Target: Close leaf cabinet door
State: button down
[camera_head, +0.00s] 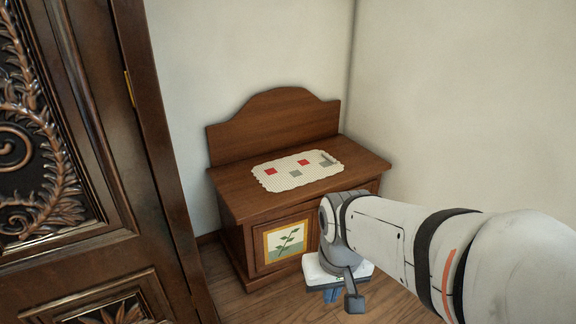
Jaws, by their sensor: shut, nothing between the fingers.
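The wooden cabinet (232,197) stands in the corner against the wall. Its front door (265,264) bears a framed picture of a green leafy sprig (286,242). The door looks flush or nearly flush with the cabinet front, but my arm hides its right side, so I cannot tell whether it is fully closed. My gripper (333,297) points down in front of the cabinet's right part, at about the height of the door's lower half. Its fingers are small and mostly hidden under the wrist; it is shut and empty.
A large dark carved armoire (140,130) fills the left side. A white patterned doily (297,172) lies on the cabinet top. Bare walls stand behind and at the right. A strip of wooden floor (240,303) is clear before the cabinet.

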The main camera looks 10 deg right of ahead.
aim_at(278, 240)
jog(key=u, duration=0.05)
jog(key=i, duration=1)
jog(key=z, duration=0.05)
